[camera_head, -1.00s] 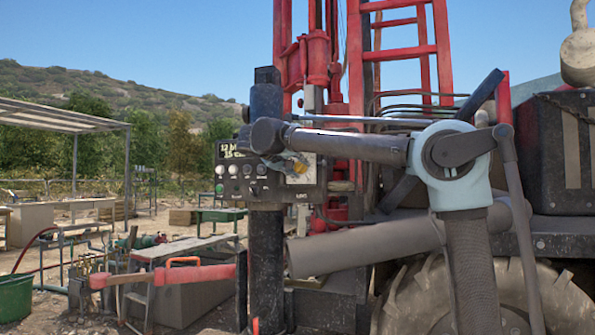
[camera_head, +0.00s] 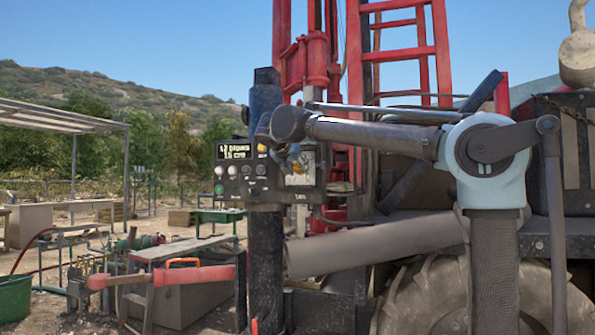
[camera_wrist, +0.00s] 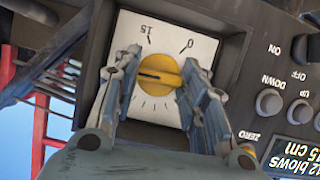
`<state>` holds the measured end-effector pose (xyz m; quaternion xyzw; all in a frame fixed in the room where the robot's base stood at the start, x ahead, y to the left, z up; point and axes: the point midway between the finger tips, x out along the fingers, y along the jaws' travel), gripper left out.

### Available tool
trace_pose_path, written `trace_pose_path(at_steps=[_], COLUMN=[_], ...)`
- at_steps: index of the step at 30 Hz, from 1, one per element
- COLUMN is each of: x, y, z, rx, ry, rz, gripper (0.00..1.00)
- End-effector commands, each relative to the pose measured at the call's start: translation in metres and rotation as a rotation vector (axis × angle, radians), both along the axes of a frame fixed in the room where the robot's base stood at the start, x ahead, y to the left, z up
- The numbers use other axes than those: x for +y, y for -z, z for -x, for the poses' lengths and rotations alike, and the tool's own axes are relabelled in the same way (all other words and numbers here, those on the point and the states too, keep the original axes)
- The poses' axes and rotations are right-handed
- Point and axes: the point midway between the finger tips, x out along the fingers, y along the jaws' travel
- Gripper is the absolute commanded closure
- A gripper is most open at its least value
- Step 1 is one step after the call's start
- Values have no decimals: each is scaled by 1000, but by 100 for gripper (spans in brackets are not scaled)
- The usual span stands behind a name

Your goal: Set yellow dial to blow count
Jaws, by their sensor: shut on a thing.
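The yellow dial (camera_wrist: 160,71) sits on a white square scale plate (camera_wrist: 201,47) on the black control panel. In the wrist view, "15" and "0" are near one plate edge, with tick marks opposite. A dark line on the dial points left in that view. My gripper (camera_wrist: 162,76) is shut on the dial, one finger on each side. In the head view my gripper (camera_head: 291,162) is at the plate (camera_head: 302,166), and the dial is hidden there. The panel's display (camera_head: 234,151) reads 12 blows, 15 cm, and shows partly in the wrist view (camera_wrist: 291,158).
Several buttons and knobs (camera_head: 233,170) sit beside the display, close to my gripper. The dark post (camera_head: 266,258) stands below the panel. Red rig parts (camera_head: 320,50) and a large tyre (camera_head: 440,300) are behind my arm.

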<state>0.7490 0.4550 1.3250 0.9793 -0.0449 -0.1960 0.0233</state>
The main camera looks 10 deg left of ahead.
Motion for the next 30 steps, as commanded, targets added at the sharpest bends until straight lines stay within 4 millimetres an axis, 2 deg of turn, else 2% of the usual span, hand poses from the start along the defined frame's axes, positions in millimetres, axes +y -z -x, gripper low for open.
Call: trace_pose_path(at_steps=[18,19,21,30], x=[-1,-1,-1,0], y=[1,1,1,0], z=[-2,-2,-1,0], rx=[-3,-3,-4,-4], ry=[4,4,3,1], rz=[-41,-41,-42,-41], gripper=[85,56,41,41])
